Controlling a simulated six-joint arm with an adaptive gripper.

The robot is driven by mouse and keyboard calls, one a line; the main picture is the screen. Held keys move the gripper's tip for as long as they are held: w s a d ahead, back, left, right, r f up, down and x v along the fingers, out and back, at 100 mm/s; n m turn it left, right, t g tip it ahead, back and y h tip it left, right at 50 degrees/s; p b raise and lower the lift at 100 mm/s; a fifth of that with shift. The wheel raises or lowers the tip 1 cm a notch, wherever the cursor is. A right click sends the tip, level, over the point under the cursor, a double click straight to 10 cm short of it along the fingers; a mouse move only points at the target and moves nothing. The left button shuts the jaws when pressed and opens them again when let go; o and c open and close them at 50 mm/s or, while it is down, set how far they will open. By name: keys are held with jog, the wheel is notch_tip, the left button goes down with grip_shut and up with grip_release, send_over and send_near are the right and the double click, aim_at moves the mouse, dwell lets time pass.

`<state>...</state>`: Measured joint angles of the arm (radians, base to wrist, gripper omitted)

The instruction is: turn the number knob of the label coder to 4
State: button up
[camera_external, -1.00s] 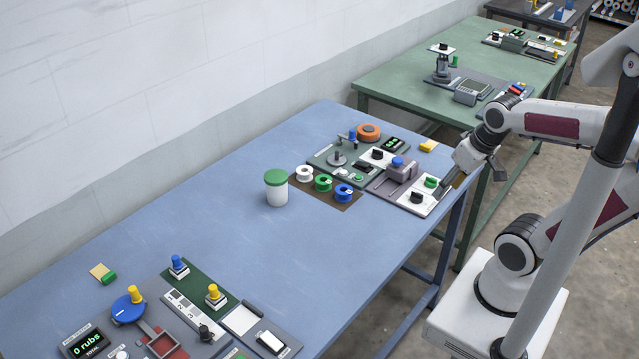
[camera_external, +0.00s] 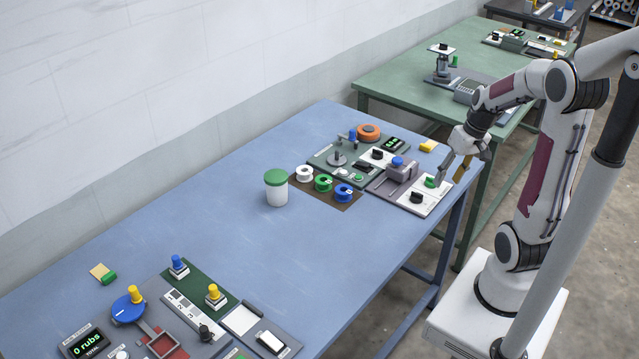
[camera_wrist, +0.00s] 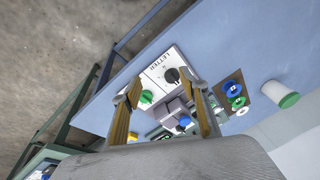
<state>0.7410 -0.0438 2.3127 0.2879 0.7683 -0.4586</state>
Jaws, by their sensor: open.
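The label coder's white panel (camera_external: 431,202) lies at the right edge of the blue table, beside a grey press block (camera_external: 401,170) with a blue top. It carries a black knob (camera_external: 416,197) and a green knob or button (camera_external: 431,182). In the wrist view the word LETTER is printed beside the black knob (camera_wrist: 172,75); the green one (camera_wrist: 147,97) is near the left finger. I cannot read a number scale or tell which is the number knob. My gripper (camera_external: 453,181) is open and empty, above and just right of the green one. Its fingertips (camera_wrist: 165,89) show apart.
A second panel with an orange disc (camera_external: 368,131) and a display stands behind. Several spools (camera_external: 323,183) and a green-lidded cup (camera_external: 276,188) stand to the left. A yellow block (camera_external: 428,146) lies near the far right edge. The table's middle is clear.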

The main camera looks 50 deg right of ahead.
jog(key=n+t, duration=0.1)
send_near(431, 182)
jog(key=s+a, duration=0.3)
jog(key=s, duration=0.1)
jog(key=shift+w+d+n+t+h, duration=0.2)
jog(key=shift+w+d+n+t, duration=0.1)
jog(key=shift+w+d+n, duration=0.55)
jog(key=shift+w+d+n+t+h, duration=0.25)
jog(key=shift+w+d+n, duration=0.3)
jog(key=shift+w+n, duration=0.6)
jog(key=shift+s+f, duration=0.1)
jog(key=shift+s, duration=0.1)
jog(key=shift+x, duration=3.85)
jog(key=c, duration=1.1)
